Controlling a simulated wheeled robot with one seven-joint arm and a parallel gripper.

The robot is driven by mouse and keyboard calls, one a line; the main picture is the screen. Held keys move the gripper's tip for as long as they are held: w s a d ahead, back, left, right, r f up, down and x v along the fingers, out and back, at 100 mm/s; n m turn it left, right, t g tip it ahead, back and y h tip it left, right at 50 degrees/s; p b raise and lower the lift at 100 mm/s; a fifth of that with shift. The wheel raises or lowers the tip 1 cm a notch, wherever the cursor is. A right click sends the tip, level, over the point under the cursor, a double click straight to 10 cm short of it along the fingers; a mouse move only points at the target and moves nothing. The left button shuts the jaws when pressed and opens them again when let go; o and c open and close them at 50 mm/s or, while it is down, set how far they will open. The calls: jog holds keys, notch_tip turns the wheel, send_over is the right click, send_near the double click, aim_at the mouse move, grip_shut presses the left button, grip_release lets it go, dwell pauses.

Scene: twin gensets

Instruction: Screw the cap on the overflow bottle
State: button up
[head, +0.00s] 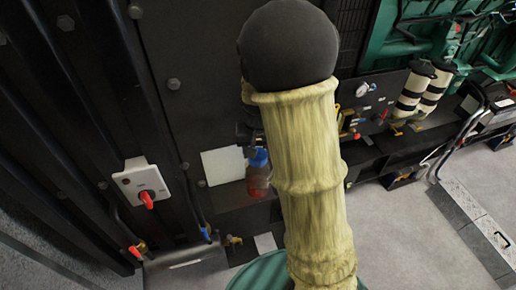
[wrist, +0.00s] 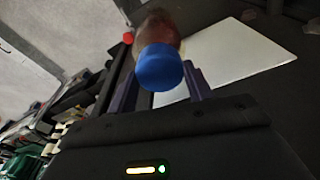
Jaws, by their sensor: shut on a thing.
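The overflow bottle (head: 258,182) is a translucent reddish bottle against the dark panel, just left of my arm in the head view. It also shows in the wrist view (wrist: 158,28), beyond the cap. The blue cap (wrist: 160,68) sits at the bottle's neck end; it also shows in the head view (head: 259,158). Whether it is threaded on or only resting there cannot be told. My gripper (wrist: 162,84) is shut on the blue cap, with one dark finger on each side. My arm hides part of the gripper in the head view.
A white plate (head: 223,165) is beside the bottle on the dark panel. A grey switch box with a red knob (head: 147,199) is further left. Cream-and-black cylinders (head: 412,92) and green machinery stand at right. Grey floor (head: 405,230) is open at lower right.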

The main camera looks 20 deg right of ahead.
jog(key=shift+r, duration=0.1)
jog(key=m+p, duration=0.2)
jog(key=shift+r+p, duration=0.25)
jog(key=shift+p, duration=0.1)
jog(key=shift+m+p, duration=0.45)
jog(key=shift+m, duration=0.25)
jog(key=shift+w+f+m, duration=0.1)
jog(key=shift+f+m, duration=0.15)
jog(key=shift+m, duration=0.25)
jog(key=o, duration=1)
jog(key=shift+o, duration=0.2)
jog(key=shift+f, duration=0.1)
jog(key=shift+c, duration=0.5)
